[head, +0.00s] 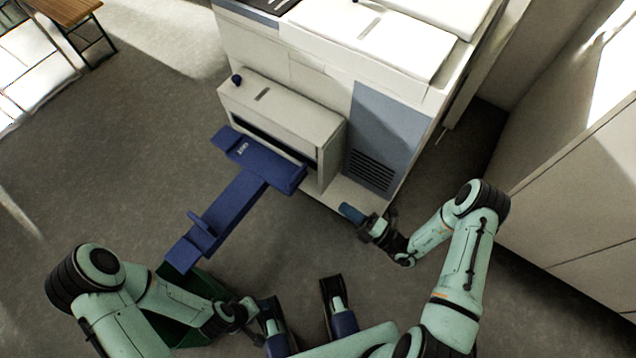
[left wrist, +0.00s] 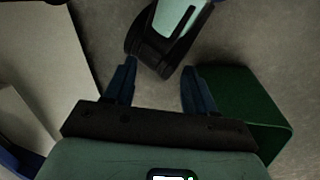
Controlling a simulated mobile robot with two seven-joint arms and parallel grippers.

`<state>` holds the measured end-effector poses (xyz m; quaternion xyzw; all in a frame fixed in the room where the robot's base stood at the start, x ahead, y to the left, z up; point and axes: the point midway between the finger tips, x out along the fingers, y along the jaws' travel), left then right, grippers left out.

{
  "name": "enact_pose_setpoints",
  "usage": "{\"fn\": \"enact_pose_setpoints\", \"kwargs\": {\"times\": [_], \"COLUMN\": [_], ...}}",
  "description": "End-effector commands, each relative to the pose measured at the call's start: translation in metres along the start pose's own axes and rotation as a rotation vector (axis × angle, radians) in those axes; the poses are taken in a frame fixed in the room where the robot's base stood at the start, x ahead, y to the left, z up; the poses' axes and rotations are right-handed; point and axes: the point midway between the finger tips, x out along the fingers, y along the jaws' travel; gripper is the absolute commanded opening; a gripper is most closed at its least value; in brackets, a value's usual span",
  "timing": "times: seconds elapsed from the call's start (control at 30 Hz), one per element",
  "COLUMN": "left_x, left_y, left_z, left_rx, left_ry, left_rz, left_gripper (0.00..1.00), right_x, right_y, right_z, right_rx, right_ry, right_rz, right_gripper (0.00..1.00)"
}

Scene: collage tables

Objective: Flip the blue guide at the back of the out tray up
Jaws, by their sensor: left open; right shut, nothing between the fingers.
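The blue out tray (head: 240,200) juts from the copier toward the lower left. A small blue guide (head: 201,224) crosses its narrow far part, near the outer end; it seems to stand up from the strip, but its exact angle is hard to tell. My right gripper (head: 352,213) is shut and empty, beside the copier's lower ledge and well right of the tray. My left gripper (left wrist: 158,88) is open and empty in the left wrist view, with its blue fingers apart above the floor. In the head view its fingers are not clear.
The copier (head: 290,70) fills the top middle. A dark green bin (head: 200,325) is partly hidden by my left arm; it also shows in the left wrist view (left wrist: 245,105). Pale cabinets (head: 580,190) stand at right. Open floor (head: 130,150) lies left of the tray.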

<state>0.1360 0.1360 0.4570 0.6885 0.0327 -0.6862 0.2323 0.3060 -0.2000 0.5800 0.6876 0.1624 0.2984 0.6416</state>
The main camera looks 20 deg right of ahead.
Motion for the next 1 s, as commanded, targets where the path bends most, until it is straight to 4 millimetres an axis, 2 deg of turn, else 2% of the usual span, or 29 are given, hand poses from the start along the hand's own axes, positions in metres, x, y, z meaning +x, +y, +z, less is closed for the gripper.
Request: {"fn": "enact_pose_setpoints", "kwargs": {"times": [0.17,0.5,0.7,0.8,1.0], "left_x": [0.0,0.006,0.01,0.011,0.011], "left_y": [0.0,-0.002,-0.004,-0.004,-0.005], "left_z": [-0.001,-0.009,-0.015,-0.018,-0.019], "left_rx": [-0.001,-0.003,-0.004,-0.004,-0.005], "left_ry": [0.004,0.025,0.043,0.049,0.054], "left_rz": [0.0,-0.001,-0.002,-0.003,-0.003], "left_gripper": [0.55,0.55,0.55,0.55,0.55], "right_x": [0.019,0.09,0.123,0.133,0.14], "right_y": [0.002,0.002,0.002,0.003,0.003], "right_z": [0.002,0.001,0.001,0.002,0.002], "right_rx": [0.002,0.0,0.001,0.0,0.0], "right_ry": [-0.006,-0.001,-0.004,-0.004,-0.005], "right_rz": [0.01,0.008,0.007,0.007,0.006], "right_gripper": [0.0,0.0,0.0,0.0,0.0]}}
